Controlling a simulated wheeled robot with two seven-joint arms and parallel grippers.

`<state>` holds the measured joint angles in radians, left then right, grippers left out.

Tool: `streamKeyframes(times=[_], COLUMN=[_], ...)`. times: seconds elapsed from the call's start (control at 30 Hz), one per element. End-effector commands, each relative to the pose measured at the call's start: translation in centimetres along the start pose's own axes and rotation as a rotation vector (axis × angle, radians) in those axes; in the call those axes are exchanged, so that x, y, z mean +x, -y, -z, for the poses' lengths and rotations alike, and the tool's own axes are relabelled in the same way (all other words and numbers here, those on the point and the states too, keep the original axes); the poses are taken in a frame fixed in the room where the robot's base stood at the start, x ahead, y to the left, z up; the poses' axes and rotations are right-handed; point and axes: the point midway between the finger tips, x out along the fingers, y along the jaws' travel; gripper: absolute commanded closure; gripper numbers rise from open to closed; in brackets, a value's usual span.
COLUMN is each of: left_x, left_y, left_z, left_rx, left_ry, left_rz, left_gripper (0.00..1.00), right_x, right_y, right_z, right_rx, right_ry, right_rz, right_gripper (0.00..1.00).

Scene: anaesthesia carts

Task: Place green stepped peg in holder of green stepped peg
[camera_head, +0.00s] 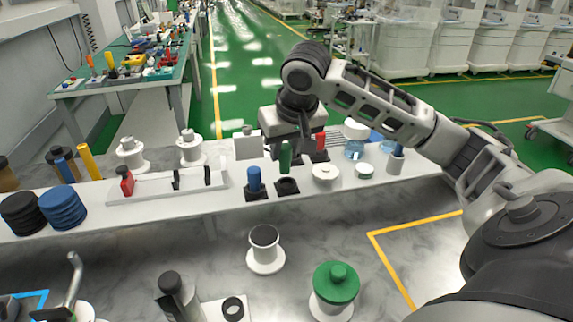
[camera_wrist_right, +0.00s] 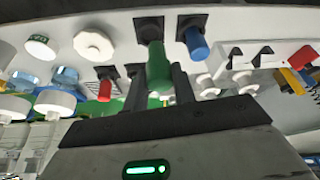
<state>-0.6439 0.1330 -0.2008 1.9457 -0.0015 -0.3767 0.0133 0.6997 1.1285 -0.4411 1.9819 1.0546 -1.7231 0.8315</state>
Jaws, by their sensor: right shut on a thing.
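My right gripper (camera_head: 287,142) is shut on the green stepped peg (camera_head: 285,157) and holds it upright. In the right wrist view the green peg (camera_wrist_right: 157,66) is between the two dark fingers of the right gripper (camera_wrist_right: 160,82). The peg's lower end shows just above a black square holder (camera_head: 287,187) with a round opening, with a small gap in the head view. In the wrist view this holder (camera_wrist_right: 149,28) lies directly beyond the peg, which partly covers it. My left gripper is not in view.
A blue peg (camera_head: 254,180) stands in a black holder just left. A red peg (camera_head: 320,141) is close behind at the right. White round parts (camera_head: 325,173) stand to the right on the white table, and a white rack (camera_head: 166,188) to the left.

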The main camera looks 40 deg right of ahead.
Motion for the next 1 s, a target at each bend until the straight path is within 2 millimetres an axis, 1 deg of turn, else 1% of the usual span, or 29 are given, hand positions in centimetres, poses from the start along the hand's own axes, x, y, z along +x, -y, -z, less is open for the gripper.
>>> streamKeyframes(times=[0.03,0.17,0.27,0.4,0.5,0.87,0.9,0.97,1.0], left_x=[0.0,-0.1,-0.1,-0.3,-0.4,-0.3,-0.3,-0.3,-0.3], left_y=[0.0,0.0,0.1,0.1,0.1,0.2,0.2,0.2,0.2], left_z=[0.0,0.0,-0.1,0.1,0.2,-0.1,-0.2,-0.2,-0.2], left_rx=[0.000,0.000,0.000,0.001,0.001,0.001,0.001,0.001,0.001], left_ry=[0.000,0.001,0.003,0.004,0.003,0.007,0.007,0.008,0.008], left_rz=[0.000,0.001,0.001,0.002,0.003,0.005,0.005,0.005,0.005], left_gripper=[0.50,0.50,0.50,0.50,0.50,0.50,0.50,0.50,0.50], right_x=[0.7,1.6,2.6,4.5,5.3,5.7,5.8,5.7,5.7], right_y=[-0.3,-0.6,-1.1,-1.1,-1.1,-1.1,-1.1,-1.1,-1.1], right_z=[0.1,0.3,0.5,-0.3,-0.6,-0.7,-0.7,-0.7,-0.7], right_rx=[0.002,0.001,0.002,-0.001,-0.001,0.000,0.000,0.000,0.000], right_ry=[0.001,0.000,0.002,0.003,0.001,-0.001,-0.001,-0.002,-0.001], right_rz=[-0.002,-0.001,-0.002,-0.002,0.000,0.001,0.001,0.001,0.001], right_gripper=[0.96,0.96,0.96,0.96,0.96,0.96,0.71,0.55,0.52])
